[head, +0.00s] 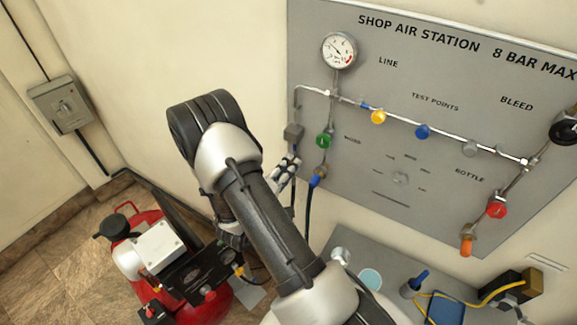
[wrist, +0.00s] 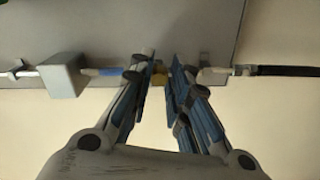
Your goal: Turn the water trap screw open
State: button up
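My gripper (head: 284,172) is at the wall panel's left edge, below a small grey block on the thin pipe. In the wrist view my gripper (wrist: 162,72) has its two fingers on either side of a small brass-yellow part (wrist: 160,74) on the pipe line, probably the water trap screw. The fingers partly cover this part. I cannot tell whether they touch it. The grey block (wrist: 62,75) and a blue fitting (wrist: 108,71) are left of the fingers; a pale fitting (wrist: 213,76) and black hose (wrist: 275,70) are to the right.
The grey panel (head: 450,75) carries a gauge (head: 338,51), a green knob (head: 324,141), a yellow knob (head: 378,117) and a red knob (head: 497,210). A grey bench (head: 345,240) stands below. A red compressor (head: 205,305) is on the floor at lower left.

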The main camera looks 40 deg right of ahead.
jog(key=o, duration=0.4)
jog(key=v, duration=1.2)
jog(key=shift+s, duration=0.1)
